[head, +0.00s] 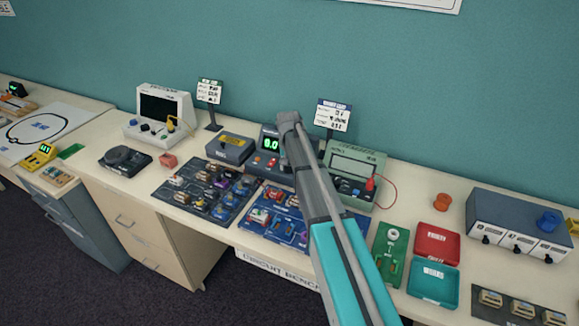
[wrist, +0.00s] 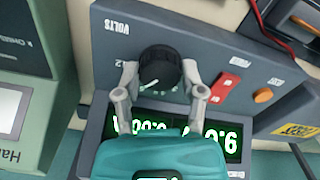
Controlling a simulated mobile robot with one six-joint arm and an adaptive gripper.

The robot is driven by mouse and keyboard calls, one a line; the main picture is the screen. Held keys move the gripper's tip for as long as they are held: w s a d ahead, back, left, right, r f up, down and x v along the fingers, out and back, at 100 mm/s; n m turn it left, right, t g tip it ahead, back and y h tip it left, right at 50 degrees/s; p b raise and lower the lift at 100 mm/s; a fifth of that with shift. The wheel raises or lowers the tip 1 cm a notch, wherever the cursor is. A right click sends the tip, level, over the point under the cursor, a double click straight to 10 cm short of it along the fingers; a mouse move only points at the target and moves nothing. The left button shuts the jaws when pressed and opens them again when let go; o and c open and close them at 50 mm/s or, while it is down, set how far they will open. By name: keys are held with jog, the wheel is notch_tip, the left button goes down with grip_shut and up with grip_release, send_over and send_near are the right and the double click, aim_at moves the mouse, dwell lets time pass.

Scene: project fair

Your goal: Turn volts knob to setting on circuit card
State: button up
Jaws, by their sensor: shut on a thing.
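The black volts knob (wrist: 160,68), with a white pointer mark, sits on a dark grey power supply (wrist: 215,55) beside the printed word VOLTS. In the wrist view my gripper (wrist: 160,75) is shut on the knob, one finger on each side. The green display (wrist: 232,143) is lit, but my gripper covers part of it. In the head view the power supply (head: 262,161) shows a green reading like 0.0, and my arm hides the knob and gripper. A white card (head: 333,116) on a stand is behind the circuit bench; its writing is too small to read.
Beside the knob are a red switch (wrist: 224,87) and an orange button (wrist: 263,95). A green meter (head: 356,160) with a red lead stands close on the right. Dark component boards (head: 205,190) lie in front. Red (head: 436,245) and teal (head: 433,281) trays are further right.

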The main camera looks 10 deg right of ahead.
jog(key=m, duration=0.7)
dwell(0.4)
jog(key=shift+d, duration=0.1)
jog(key=o, duration=1.1)
jog(key=shift+o, duration=0.3)
jog(key=shift+n, duration=0.3)
